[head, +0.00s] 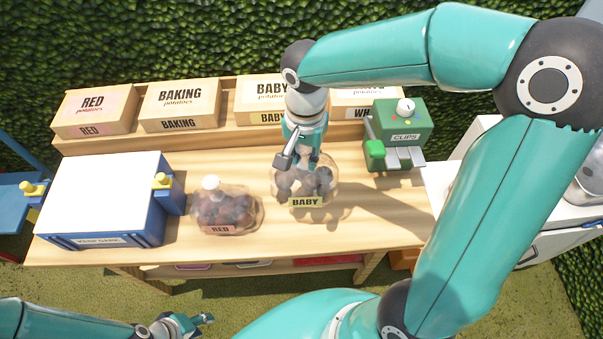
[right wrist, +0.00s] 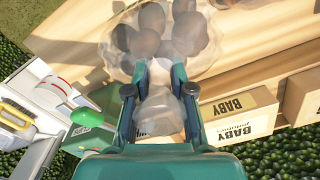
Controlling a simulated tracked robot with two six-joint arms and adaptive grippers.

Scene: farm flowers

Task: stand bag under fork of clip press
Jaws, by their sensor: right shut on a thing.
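The clear bag of potatoes with the BABY label (head: 306,202) is upright near the middle of the table. My right gripper (head: 303,162) is shut on its gathered neck from above. In the right wrist view the bag (right wrist: 160,45) lies beyond the fingertips (right wrist: 158,85), its neck between the fingers. Whether its base touches the table is unclear. The green clip press (head: 402,122), marked CLIPS, stands to the right of the bag, apart from it; the right wrist view shows its green parts (right wrist: 88,117). Its fork is hard to make out. My left gripper (head: 182,324) is low at the left, away from the table.
A RED potato bag (head: 226,212) with a white closure stands left of the BABY bag. Potato cartons (head: 180,104) line the back shelf. The wooden table (head: 385,215) is clear in front of the press.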

